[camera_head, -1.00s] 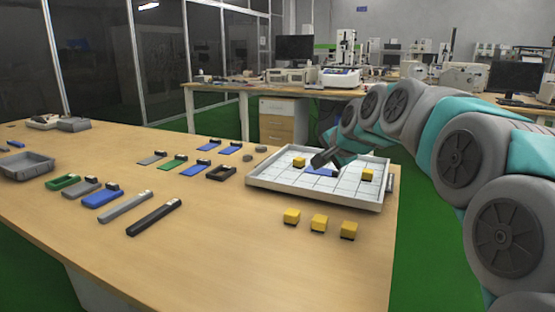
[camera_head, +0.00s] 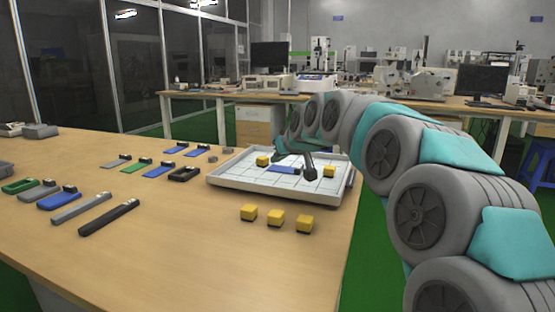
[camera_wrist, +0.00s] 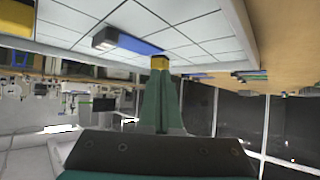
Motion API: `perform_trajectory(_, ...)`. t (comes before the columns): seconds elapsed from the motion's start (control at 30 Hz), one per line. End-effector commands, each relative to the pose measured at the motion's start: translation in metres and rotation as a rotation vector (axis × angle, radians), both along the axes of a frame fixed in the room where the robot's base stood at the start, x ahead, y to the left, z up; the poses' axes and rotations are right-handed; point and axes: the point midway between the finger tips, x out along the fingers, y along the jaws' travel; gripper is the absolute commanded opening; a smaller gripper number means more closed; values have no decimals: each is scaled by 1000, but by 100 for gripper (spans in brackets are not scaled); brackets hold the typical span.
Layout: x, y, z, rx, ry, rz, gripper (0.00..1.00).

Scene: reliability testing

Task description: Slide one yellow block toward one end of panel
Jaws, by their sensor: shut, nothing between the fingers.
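The panel (camera_head: 225,183) is a white tray with a gridded floor at the table's right end. One yellow block (camera_head: 262,161) sits near its left side, another (camera_head: 329,171) near its right side. A blue strip with a grey end (camera_head: 282,169) lies between them. My gripper (camera_head: 277,151) is low over the panel, near the left block. In the wrist view its teal fingers (camera_wrist: 160,78) are shut and empty. A yellow block (camera_wrist: 160,62) shows right at the fingertips; I cannot tell whether they touch. The blue strip (camera_wrist: 135,44) lies beside it.
Three yellow blocks (camera_head: 276,221) stand in a row on the table in front of the panel. Several flat blue, green, grey and black parts (camera_head: 110,217) lie to the left. The table between them and the front edge is clear.

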Motion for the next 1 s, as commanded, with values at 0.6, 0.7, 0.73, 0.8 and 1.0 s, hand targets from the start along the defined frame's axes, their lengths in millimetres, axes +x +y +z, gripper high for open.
perform_trajectory(0.6, 70, 28, 0, 1, 0, -2, 0)
perform_trajectory(0.7, 77, 31, 0, 1, 0, -1, 0)
perform_trajectory(0.73, 78, 32, 0, 1, 0, -1, 0)
perform_trajectory(0.8, 82, 33, 0, 1, 0, -1, 0)
perform_trajectory(1.0, 83, 34, -9, 1, 4, 0, 0)
